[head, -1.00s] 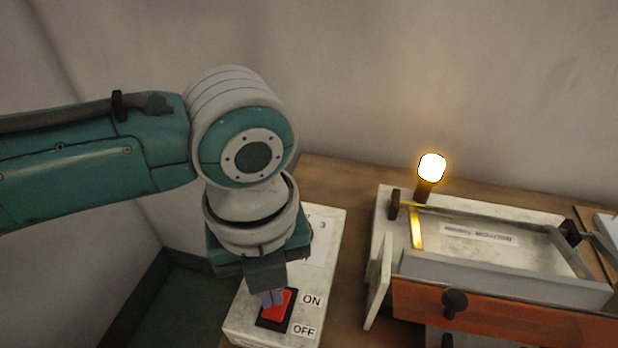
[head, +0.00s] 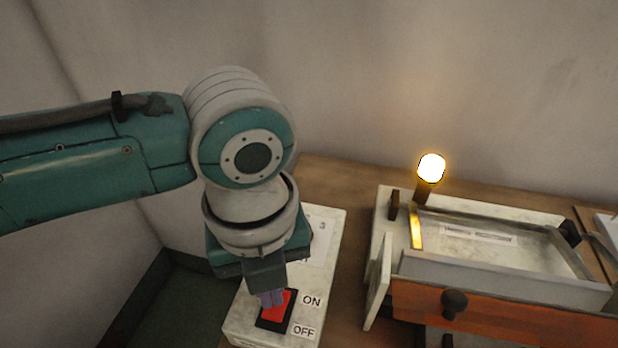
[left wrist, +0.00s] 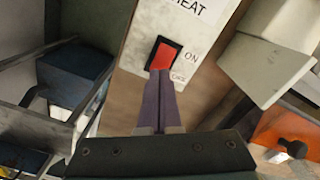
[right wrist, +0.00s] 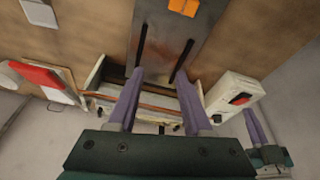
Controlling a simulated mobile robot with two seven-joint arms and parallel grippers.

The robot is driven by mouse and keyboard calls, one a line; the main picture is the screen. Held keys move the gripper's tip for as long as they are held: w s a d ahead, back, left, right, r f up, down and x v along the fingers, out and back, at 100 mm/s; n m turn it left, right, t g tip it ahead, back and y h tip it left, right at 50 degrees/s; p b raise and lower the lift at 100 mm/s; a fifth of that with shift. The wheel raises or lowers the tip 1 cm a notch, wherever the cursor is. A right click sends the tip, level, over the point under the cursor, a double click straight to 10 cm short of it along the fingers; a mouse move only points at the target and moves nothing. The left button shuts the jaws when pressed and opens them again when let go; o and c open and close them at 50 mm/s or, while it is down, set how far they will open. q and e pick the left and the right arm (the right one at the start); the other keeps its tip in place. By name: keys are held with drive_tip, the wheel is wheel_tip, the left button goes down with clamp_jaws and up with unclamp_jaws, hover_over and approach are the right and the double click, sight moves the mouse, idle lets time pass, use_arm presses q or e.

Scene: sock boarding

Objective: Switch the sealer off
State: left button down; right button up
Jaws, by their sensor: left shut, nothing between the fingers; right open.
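The pale switch box (head: 242,322) stands at the table's left edge, with ON and OFF labels beside its red rocker switch (head: 281,309). My left gripper (head: 271,299) points down over the switch, its purple fingers shut and empty, hiding part of the rocker. In the left wrist view the fingertips (left wrist: 158,82) are at the OFF end of the red rocker (left wrist: 162,56); contact cannot be told. The sealer (head: 470,246) stands to the right, and its lamp (head: 431,169) glows. My right gripper (right wrist: 165,97) is open and empty in the right wrist view.
An orange front (head: 510,316) with a dark knob (head: 454,303) is on the sealer's near side. A strip of bare wooden table (head: 352,235) separates box and sealer. A wall (head: 400,70) rises behind them.

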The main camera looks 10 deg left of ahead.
use_arm(q)
drive_tip(key=shift+f+b, duration=0.95)
drive_tip(key=shift+f, duration=0.3)
idle(0.5)
drive_tip(key=shift+r, duration=0.1)
wheel_tip(320, 180, up, 7)
drive_tip(key=p, duration=0.7)
drive_tip(key=shift+p, duration=0.3)
